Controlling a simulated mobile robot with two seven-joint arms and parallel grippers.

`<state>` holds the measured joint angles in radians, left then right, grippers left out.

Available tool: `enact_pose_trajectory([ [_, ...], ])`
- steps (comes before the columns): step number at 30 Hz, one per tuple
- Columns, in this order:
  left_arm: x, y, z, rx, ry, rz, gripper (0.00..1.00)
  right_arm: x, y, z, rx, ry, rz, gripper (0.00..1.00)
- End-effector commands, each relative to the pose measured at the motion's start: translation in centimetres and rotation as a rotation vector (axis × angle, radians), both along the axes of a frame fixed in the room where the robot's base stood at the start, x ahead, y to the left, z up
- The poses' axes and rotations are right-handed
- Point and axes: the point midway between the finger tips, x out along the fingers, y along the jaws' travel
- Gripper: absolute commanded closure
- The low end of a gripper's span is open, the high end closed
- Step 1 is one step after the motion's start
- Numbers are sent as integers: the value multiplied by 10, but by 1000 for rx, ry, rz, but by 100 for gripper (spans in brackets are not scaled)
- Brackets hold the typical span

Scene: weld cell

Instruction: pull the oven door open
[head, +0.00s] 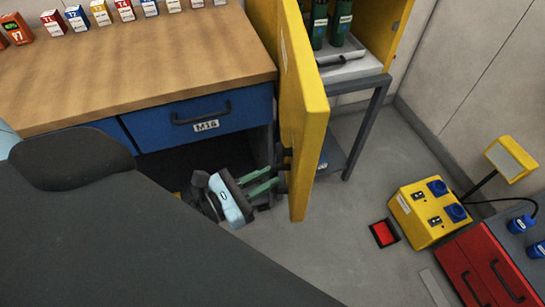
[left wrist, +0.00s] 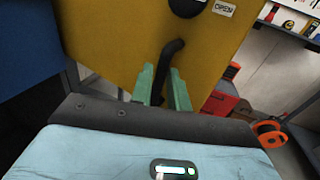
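The yellow oven door (head: 310,110) stands swung well open, seen nearly edge-on in the head view. Behind it the yellow oven (head: 393,35) shows its inside, with green canisters (head: 340,22) and a grey tray (head: 352,65). My left gripper (head: 272,183) is at the door's left side, low down. In the left wrist view the black bar handle (left wrist: 170,58) runs down the door face (left wrist: 115,35) between the two green fingers (left wrist: 163,88), which look closed on it. My right gripper is not in view.
A wooden bench (head: 140,55) with a blue drawer (head: 190,115) is left of the door. The oven stands on a grey stand (head: 375,110). A yellow box (head: 430,212), a red floor plate (head: 383,233) and a red cabinet (head: 480,270) are at right. Grey floor between is clear.

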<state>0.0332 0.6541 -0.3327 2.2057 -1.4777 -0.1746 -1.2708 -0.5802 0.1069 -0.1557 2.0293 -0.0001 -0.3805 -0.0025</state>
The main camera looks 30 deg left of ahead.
Motion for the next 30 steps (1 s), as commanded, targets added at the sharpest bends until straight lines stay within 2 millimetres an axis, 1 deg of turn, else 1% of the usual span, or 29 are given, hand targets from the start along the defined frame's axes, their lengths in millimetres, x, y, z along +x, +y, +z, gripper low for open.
enact_pose_trajectory([
  [1, -9, 3, -6, 2, 8, -2, 83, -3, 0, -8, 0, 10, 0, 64],
  [3, -18, 8, -7, 1, 9, 0, 83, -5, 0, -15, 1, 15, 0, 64],
  [9, -39, 18, -6, 2, 7, 1, 83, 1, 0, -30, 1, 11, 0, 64],
  [12, -45, 22, -4, 1, 5, 1, 83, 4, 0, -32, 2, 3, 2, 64],
  [18, -51, 24, -1, 0, 1, 1, 83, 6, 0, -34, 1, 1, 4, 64],
  [30, -51, 24, 0, 0, -1, 1, 83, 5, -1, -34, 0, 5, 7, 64],
])
